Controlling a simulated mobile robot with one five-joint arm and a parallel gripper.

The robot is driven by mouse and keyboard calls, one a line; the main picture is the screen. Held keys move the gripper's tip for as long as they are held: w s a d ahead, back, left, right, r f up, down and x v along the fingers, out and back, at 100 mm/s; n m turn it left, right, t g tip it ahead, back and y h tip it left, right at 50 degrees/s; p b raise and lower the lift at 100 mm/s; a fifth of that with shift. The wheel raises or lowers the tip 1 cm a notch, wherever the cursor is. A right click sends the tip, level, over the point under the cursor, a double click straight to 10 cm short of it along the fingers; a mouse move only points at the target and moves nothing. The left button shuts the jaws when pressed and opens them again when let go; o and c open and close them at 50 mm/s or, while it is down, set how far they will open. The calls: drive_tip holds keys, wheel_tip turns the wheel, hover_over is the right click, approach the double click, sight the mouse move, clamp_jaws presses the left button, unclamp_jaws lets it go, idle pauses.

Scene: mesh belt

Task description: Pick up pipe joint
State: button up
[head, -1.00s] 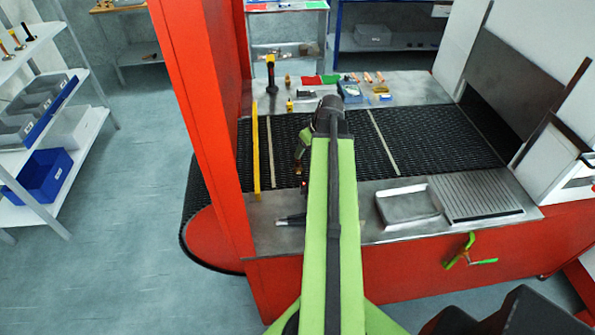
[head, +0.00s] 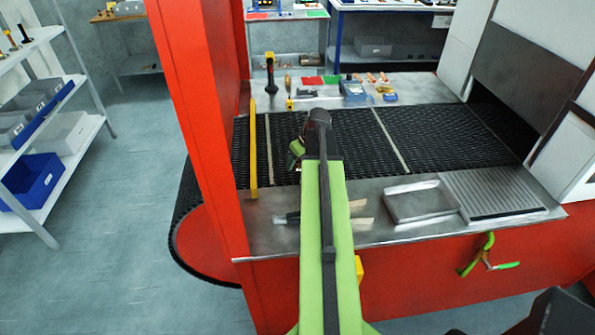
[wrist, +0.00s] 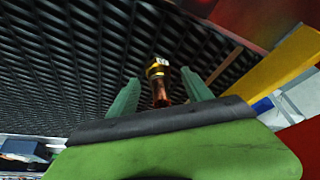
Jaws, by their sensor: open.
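The pipe joint (wrist: 158,78) is a small brass and copper-coloured piece over the black mesh belt in the wrist view. It shows between the two green fingers of my gripper (wrist: 160,92), with a gap on each side. My gripper is open. The near end of the joint is partly hidden by the gripper body. In the head view my gripper (head: 297,149) is low over the mesh belt (head: 355,150), left of the arm's dark end. I cannot make out the joint there.
A yellow bar (head: 253,150) stands left of my gripper. Several small items and a blue bin (head: 353,92) sit on the back ledge. The belt to the right is clear.

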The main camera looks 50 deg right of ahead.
drive_tip(key=shift+r, duration=0.1)
clamp_jaws()
idle(0.5)
wheel_tip(320, 180, up, 5)
drive_tip(key=p, duration=0.5)
drive_tip(key=shift+f, duration=0.2)
drive_tip(key=s+d+r+p, duration=0.6)
drive_tip(key=s, duration=0.4)
drive_tip(key=shift+d+r, duration=0.15)
drive_tip(key=shift+d, duration=0.05)
